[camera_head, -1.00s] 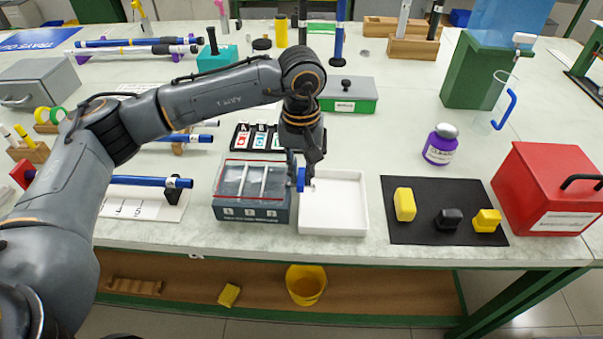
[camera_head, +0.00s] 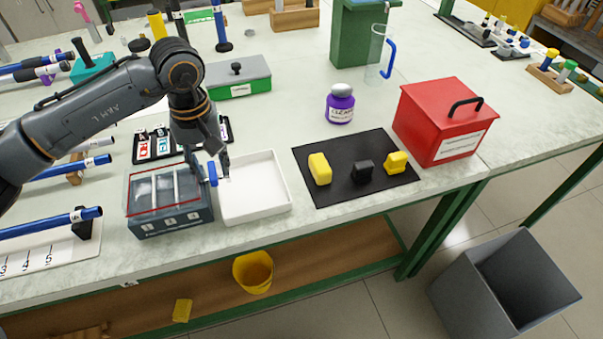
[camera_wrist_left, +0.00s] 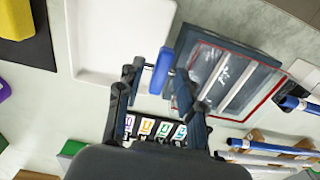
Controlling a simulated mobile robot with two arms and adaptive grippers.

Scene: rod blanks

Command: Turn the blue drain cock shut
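The blue drain cock (camera_head: 213,174) sits at the right side of a dark grey box (camera_head: 170,222) with a clear, red-edged top, next to a white tray (camera_head: 284,190). In the left wrist view the cock (camera_wrist_left: 162,70) shows as a blue bar between my fingers, beside the box (camera_wrist_left: 262,57). My left gripper (camera_head: 217,166) reaches down from above at the cock. Its fingers (camera_wrist_left: 160,75) stand apart, with gaps beside the bar, so it looks open. Contact with the cock cannot be told. My right gripper is not in view.
A black mat (camera_head: 325,188) with two yellow pieces and a black one lies right of the tray. A red box (camera_head: 440,120), a purple bottle (camera_head: 340,105) and a green box (camera_head: 240,86) stand around. A grey bin (camera_head: 500,295) is on the floor.

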